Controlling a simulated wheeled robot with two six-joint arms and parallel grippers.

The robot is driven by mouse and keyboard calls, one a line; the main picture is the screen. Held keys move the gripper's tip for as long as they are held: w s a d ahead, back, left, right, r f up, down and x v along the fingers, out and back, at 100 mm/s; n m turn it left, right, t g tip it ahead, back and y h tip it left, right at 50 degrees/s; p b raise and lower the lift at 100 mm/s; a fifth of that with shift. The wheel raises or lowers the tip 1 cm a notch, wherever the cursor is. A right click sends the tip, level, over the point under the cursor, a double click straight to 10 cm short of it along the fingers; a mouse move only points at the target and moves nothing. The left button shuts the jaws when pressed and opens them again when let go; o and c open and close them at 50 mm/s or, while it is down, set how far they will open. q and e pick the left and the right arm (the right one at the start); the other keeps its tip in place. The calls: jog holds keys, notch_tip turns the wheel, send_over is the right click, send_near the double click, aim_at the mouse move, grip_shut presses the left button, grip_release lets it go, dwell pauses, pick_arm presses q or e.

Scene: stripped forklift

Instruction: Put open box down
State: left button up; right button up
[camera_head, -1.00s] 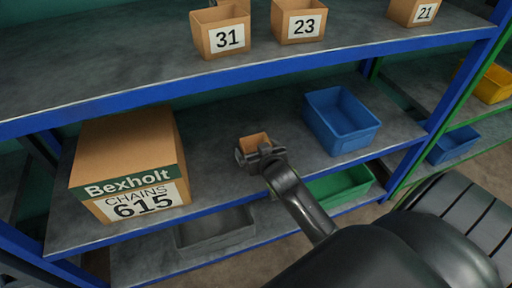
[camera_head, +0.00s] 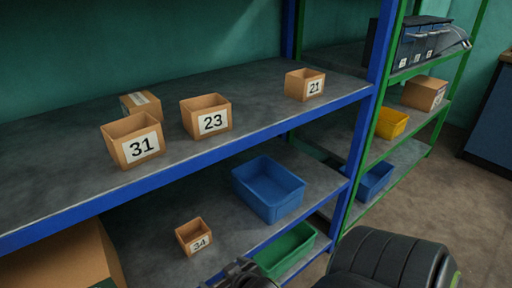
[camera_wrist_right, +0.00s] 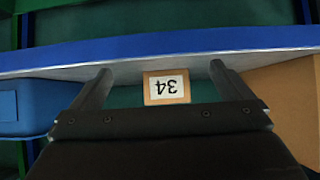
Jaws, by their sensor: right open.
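The small open cardboard box labelled 34 (camera_head: 193,237) stands upright on the middle shelf (camera_head: 150,222), left of a blue bin. My right gripper (camera_head: 238,276) is at the bottom edge of the head view, in front of the box and apart from it. In the right wrist view the box (camera_wrist_right: 166,87) shows upside down, beyond and between the two spread fingers of the gripper (camera_wrist_right: 160,70), with nothing held. My left gripper is not in view.
The blue bin (camera_head: 268,188) stands right of the box. A large cardboard box (camera_head: 62,262) is at the left. Open boxes 31 (camera_head: 133,140), 23 (camera_head: 206,117) and 21 (camera_head: 304,85) stand on the shelf above. A green bin (camera_head: 286,250) sits below.

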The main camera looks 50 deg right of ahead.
jog(key=s+a+f+g+y, duration=0.1)
jog(key=s+a+f+g, duration=0.1)
jog(key=s, duration=0.6)
jog(key=s+a+f+n+g+y, duration=0.1)
jog(key=s+a+f+g+y, duration=0.1)
jog(key=s+f+g, duration=0.3)
jog(key=s+f, duration=0.2)
jog(key=s, duration=0.1)
jog(key=shift+a, duration=0.15)
pick_arm(q)
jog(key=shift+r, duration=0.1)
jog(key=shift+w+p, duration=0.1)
jog(key=shift+p, duration=0.2)
